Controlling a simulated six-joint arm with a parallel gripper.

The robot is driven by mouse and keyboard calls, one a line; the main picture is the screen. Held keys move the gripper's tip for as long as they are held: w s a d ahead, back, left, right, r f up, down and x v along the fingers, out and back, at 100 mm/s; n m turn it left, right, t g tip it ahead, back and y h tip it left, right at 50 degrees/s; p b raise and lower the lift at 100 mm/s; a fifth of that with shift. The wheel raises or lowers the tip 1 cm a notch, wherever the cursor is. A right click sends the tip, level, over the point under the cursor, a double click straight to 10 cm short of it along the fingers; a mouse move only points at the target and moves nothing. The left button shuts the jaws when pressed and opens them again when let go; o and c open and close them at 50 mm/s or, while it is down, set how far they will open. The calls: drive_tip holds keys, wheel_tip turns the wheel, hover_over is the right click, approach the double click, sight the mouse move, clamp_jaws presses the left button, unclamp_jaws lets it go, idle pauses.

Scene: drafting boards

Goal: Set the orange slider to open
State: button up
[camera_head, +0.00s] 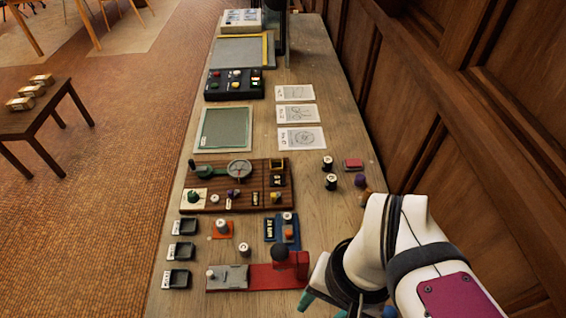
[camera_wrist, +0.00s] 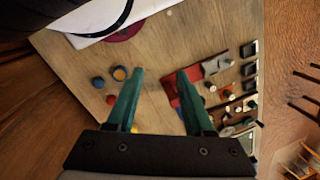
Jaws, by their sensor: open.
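No part is plainly marked as the orange slider. A small orange plate (camera_head: 214,235) with a grey knob (camera_head: 222,226) lies on the bench, left of a blue block (camera_head: 272,239). A long red fixture (camera_head: 262,278) with a grey plate and a dark ball lies nearest me; it also shows in the wrist view (camera_wrist: 186,104). Any open marking is too small to read. My gripper (camera_wrist: 160,72) is open and empty above the bench, with teal fingers apart. In the head view it is right of the red fixture, partly hidden by my arm.
A dark wooden board (camera_head: 226,206) with several controls stands behind the orange plate. Several black trays (camera_head: 178,278) line the left edge. Black cylinders (camera_head: 330,181) stand right of the board. The wood-panelled wall (camera_head: 395,110) bounds the right. Bare bench (camera_head: 325,222) lies between.

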drive_tip(key=m+h, duration=0.2)
drive_tip(key=m, duration=0.1)
hover_over(288, 232)
wheel_tip(288, 232, down, 3)
wheel_tip(288, 232, down, 14)
drive_tip(key=shift+f, duration=0.7)
drive_tip(key=shift+c, duration=0.2)
clamp_jaws()
